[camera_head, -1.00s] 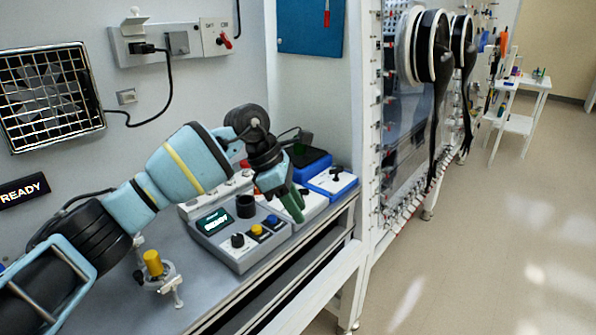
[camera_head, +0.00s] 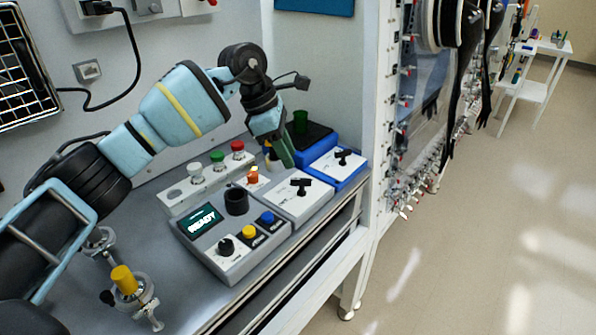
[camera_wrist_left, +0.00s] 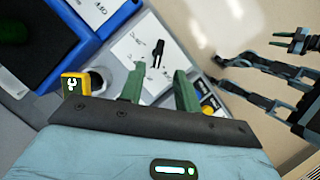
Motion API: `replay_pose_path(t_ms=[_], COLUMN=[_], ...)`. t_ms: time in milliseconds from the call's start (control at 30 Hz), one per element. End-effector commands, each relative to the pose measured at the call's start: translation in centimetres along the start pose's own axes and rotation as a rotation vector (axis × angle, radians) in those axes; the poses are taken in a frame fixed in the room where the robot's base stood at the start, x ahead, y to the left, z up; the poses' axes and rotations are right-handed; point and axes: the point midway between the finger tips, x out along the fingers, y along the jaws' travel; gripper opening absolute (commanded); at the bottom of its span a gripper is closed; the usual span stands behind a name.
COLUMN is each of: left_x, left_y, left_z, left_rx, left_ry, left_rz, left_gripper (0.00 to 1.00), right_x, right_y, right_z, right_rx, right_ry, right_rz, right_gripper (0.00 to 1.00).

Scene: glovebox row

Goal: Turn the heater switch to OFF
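Two boxes with black switch knobs show in the head view. One is a white-topped grey box with a knob (camera_head: 301,187). The other is a blue box with a white panel and a knob (camera_head: 343,157), joined to a black plate. Their lettering is too small to read, so I cannot tell which is the heater switch. My left gripper (camera_head: 282,154) points down behind the grey box. In the left wrist view its green fingers (camera_wrist_left: 160,90) are apart and empty, with a black knob (camera_wrist_left: 158,50) beyond the gap. My right gripper (camera_wrist_left: 290,42) shows small at the right.
A grey console (camera_head: 205,250) with a lit display, knob and buttons stands left of the boxes. Behind it is a rack (camera_head: 180,202) with coloured caps. A green vessel (camera_head: 300,121) stands on the black plate. A yellow-topped fixture (camera_head: 124,279) is at front left.

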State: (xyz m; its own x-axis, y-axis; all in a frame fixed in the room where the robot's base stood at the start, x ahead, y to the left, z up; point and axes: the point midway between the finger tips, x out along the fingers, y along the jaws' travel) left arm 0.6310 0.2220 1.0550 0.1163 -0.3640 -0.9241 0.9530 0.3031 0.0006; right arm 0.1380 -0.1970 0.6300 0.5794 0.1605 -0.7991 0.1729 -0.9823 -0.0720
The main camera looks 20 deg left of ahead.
Motion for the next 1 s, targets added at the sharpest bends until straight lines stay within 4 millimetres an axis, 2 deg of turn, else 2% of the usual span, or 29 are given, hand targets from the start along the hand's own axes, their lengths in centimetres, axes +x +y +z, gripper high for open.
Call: replay_pose_path(t_ms=[200,400,800,1000], left_x=[3.4,5.7,6.5,6.5], left_y=[-0.1,-0.1,0.0,0.0], left_z=[0.1,0.1,0.1,0.1], left_rx=[0.001,0.001,0.0,0.001], left_ry=[0.0,0.001,-0.001,-0.001], left_rz=[-0.002,-0.001,0.001,0.001], left_gripper=[0.33,0.33,0.33,0.08], right_x=[-0.1,-0.2,-0.1,0.0], right_y=[0.0,0.1,0.1,0.2], right_z=[-0.2,-0.3,-0.6,-0.7], right_rx=[-0.001,-0.002,-0.003,-0.004], right_ry=[0.003,0.005,0.011,0.014], right_rz=[0.001,0.001,0.002,0.002], right_gripper=[0.33,0.33,0.33,0.33])
